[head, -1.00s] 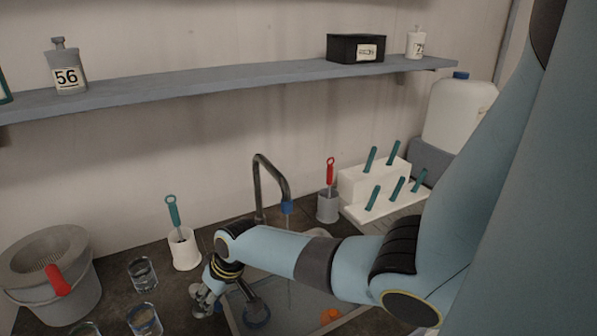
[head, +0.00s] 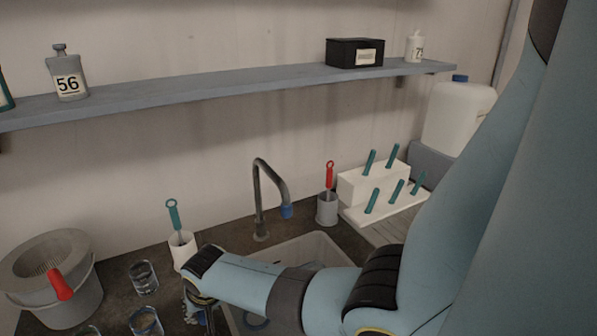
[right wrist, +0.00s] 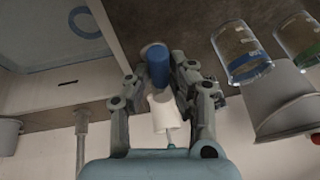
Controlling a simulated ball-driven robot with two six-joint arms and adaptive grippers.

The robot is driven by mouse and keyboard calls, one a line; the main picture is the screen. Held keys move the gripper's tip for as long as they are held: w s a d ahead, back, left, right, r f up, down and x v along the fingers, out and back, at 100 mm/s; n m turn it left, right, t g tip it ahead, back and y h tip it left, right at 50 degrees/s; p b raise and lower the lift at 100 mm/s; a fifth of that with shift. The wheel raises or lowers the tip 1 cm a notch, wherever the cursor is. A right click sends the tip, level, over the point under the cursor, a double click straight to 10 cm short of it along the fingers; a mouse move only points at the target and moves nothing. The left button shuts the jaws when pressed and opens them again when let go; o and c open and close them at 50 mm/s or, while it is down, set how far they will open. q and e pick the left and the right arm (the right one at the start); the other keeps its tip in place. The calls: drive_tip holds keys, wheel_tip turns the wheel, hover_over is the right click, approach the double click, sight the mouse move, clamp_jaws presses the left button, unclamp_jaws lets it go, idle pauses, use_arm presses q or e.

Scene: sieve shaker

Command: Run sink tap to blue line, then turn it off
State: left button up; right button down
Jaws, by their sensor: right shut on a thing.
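The grey gooseneck tap (head: 258,205) stands behind the sink (head: 335,250), its blue-tipped spout hanging over the basin. No water stream can be made out below the tip; my arm covers much of the basin. A blue ring (head: 257,322) shows low in the sink and also in the right wrist view (right wrist: 85,22). My right gripper (head: 196,312) is left of the sink, partly hidden by its wrist in the head view. In the right wrist view, my right gripper (right wrist: 160,80) is shut on a short blue cylinder (right wrist: 158,65). My left gripper is out of view.
A white cup (head: 182,250) with a teal-handled brush stands behind the gripper. Glass beakers (head: 144,278) and a grey bucket (head: 75,305) with a red handle are to the left. A grey cup (head: 327,208) and a white rack (head: 375,186) stand right of the tap.

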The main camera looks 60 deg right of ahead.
drive_tip(key=shift+a, duration=0.15)
drive_tip(key=c, duration=1.1)
unclamp_jaws()
drive_tip(key=shift+w, duration=0.1)
drive_tip(key=v, duration=1.2)
drive_tip(key=shift+f, duration=0.1)
